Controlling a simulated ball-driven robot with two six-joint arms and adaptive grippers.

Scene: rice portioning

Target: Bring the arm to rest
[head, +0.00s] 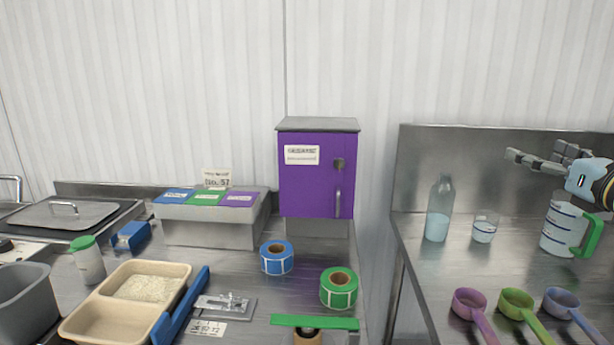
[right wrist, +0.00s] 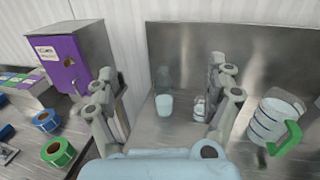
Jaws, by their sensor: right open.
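My right gripper (head: 537,153) is at the upper right in the head view, raised above the right steel table and pointing left. It is open, with nothing between its fingers. In the right wrist view its two fingers (right wrist: 160,85) are spread wide, with the steel table and backsplash beyond them. A measuring jug (head: 560,230) with a green handle stands just below the gripper in the head view and to its right in the wrist view (right wrist: 272,120). My left gripper is not in view.
A clear bottle (head: 437,215), a small beaker (head: 484,230) and three scoops (head: 517,303) stand on the right table. A purple cabinet (head: 316,180), a divided tray of rice (head: 113,324), and blue and green label rolls (head: 338,290) are on the left. Air left of the gripper is clear.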

